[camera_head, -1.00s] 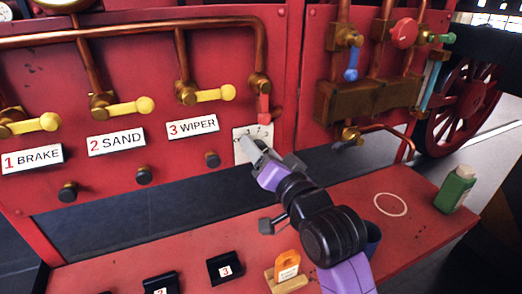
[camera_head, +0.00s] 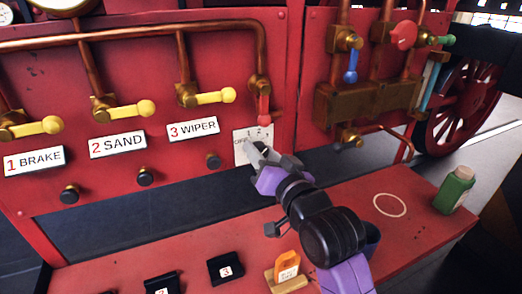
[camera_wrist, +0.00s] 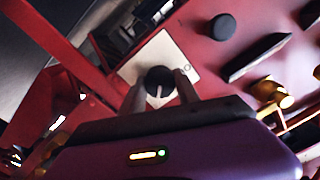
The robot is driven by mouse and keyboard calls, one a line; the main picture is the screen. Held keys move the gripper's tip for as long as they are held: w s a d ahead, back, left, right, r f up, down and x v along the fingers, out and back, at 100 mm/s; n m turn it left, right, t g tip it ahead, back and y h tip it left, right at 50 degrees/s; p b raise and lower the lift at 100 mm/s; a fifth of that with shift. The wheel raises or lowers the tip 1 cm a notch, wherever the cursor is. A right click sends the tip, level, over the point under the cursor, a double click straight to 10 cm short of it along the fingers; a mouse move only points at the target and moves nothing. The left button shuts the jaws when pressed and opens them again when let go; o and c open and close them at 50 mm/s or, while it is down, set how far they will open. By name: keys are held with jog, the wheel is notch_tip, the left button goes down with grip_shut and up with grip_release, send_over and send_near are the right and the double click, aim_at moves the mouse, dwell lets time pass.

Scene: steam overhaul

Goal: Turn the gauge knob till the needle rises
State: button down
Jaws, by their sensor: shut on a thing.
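The black gauge knob (camera_wrist: 160,80) with a pale pointer line sits on a white dial plate (camera_wrist: 172,50) in the wrist view. My gripper (camera_wrist: 160,88) has one finger on each side of the knob and is shut on it. In the head view, my gripper (camera_head: 258,151) reaches to the white dial plate (camera_head: 241,139), whose marks 1 and 2 show at the top. The knob is hidden there by the fingers. A brass-rimmed gauge (camera_head: 65,4) is cut off at the top left edge; its needle is not seen.
A red lever (camera_head: 263,108) hangs just above the dial plate. Yellow levers, including one over the WIPER label (camera_head: 193,129), line the panel to the left. The red bench (camera_head: 420,215) below holds a green bottle (camera_head: 455,190) and an orange tag on a stand (camera_head: 287,268).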

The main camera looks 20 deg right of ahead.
jog(key=n+p, duration=0.1)
jog(key=n, duration=0.4)
dwell(0.6)
jog(key=c, duration=0.9)
grip_release()
jog(key=shift+s, duration=0.15)
jog(key=s, duration=0.7)
jog(key=shift+s+b, duration=0.3)
jog(key=shift+b, duration=0.05)
jog(key=shift+r, duration=0.2)
